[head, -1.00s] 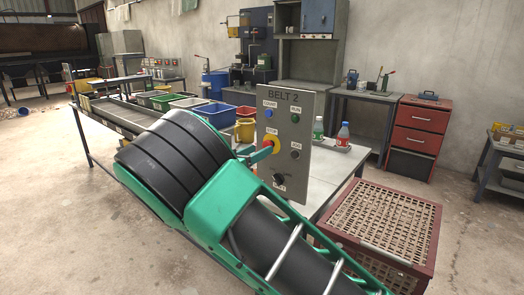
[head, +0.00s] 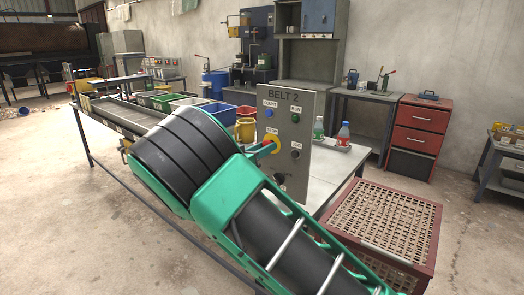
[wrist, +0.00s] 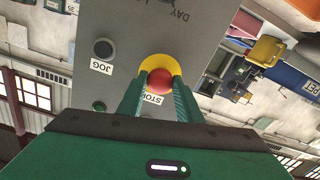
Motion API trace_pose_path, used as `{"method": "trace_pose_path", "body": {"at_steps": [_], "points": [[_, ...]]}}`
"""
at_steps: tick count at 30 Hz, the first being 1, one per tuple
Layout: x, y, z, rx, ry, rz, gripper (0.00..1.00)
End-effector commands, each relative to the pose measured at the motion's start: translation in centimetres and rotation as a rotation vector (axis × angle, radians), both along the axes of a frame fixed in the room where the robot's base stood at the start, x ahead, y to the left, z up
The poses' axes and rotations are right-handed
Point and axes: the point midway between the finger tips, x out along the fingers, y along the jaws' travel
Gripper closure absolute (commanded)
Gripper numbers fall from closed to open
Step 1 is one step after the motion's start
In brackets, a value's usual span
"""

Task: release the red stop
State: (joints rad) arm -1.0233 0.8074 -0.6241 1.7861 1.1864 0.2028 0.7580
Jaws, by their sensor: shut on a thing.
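The red stop (wrist: 159,82) is a round red knob in a yellow ring (head: 276,145) on the grey BELT 2 panel (head: 308,103). In the wrist view the panel appears upside down, with the STOP label by the ring. My gripper (wrist: 160,76) has one green finger on each side of the red knob and is shut on it. In the head view my gripper (head: 268,148) reaches the ring from the left, and its fingers hide most of the red knob.
The panel also carries a blue COUNT button (head: 269,113), a green RUN button (head: 296,118), a dark JOG button (head: 295,154) and a black selector knob (head: 280,179). Two bottles (head: 343,134) stand right of the panel. A red mesh crate (head: 385,225) sits in front.

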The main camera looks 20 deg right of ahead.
Motion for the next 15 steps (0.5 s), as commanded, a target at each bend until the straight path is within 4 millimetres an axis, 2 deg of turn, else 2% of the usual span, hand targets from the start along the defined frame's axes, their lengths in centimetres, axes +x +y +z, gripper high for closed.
{"method": "trace_pose_path", "body": {"at_steps": [2,8,9,11,15], "points": [[-0.34,0.8,-0.03,0.002,0.001,0.006,1.0],[-0.47,1.01,-0.07,0.002,0.0,0.006,1.0],[-0.46,1.03,-0.07,0.002,0.0,0.007,0.66],[-0.47,1.06,-0.08,0.001,0.001,0.007,0.52],[-0.45,0.93,-0.06,0.001,0.001,0.005,0.49]]}}
